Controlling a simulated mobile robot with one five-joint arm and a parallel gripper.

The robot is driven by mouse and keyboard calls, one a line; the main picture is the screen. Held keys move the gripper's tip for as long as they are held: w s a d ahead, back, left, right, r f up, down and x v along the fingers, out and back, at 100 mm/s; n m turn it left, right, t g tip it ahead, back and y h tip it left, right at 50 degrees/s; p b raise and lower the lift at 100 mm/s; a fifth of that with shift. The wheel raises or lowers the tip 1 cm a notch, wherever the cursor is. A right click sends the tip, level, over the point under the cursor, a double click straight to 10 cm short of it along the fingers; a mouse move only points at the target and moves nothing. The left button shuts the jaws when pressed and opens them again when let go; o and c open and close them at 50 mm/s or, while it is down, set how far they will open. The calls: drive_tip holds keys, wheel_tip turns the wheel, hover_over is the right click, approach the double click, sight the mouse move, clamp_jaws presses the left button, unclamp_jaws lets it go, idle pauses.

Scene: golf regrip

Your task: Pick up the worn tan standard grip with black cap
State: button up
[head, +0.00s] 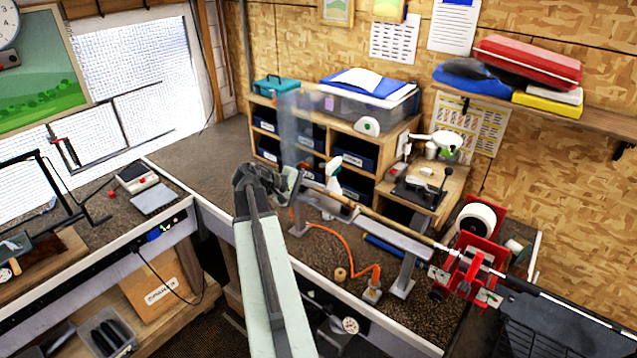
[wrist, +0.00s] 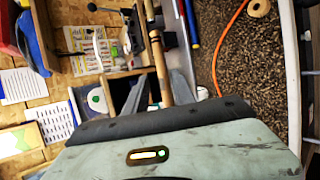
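A long shaft runs from the red clamp (head: 468,262) up and left toward my gripper (head: 292,186), with a tan length (head: 390,224) on it. This looks like the tan grip, but a black cap cannot be made out. In the wrist view, a tan rod (wrist: 180,82) runs down between the two grey fingers of my gripper (wrist: 157,92), which stand apart. The rod's near end is hidden behind the gripper body. I cannot tell whether the fingers touch it. In the head view my gripper is near the left end of the shaft line.
An orange hose (head: 335,243) and a roll of tape (head: 340,274) lie on the bench below the shaft. A cubby shelf (head: 333,142) with dark bins stands behind. A small side table (head: 440,193) with a lever press is at right. A bench along the left holds a scale (head: 136,178).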

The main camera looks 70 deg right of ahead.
sight(335, 197)
drive_tip(key=b+x, duration=0.1)
drive_tip(key=x, duration=0.2)
drive_tip(key=shift+a+f+b, duration=0.1)
drive_tip(key=shift+b, duration=0.2)
drive_tip(key=b+x, duration=0.2)
drive_tip(key=x, duration=0.3)
drive_tip(key=shift+b, duration=0.35)
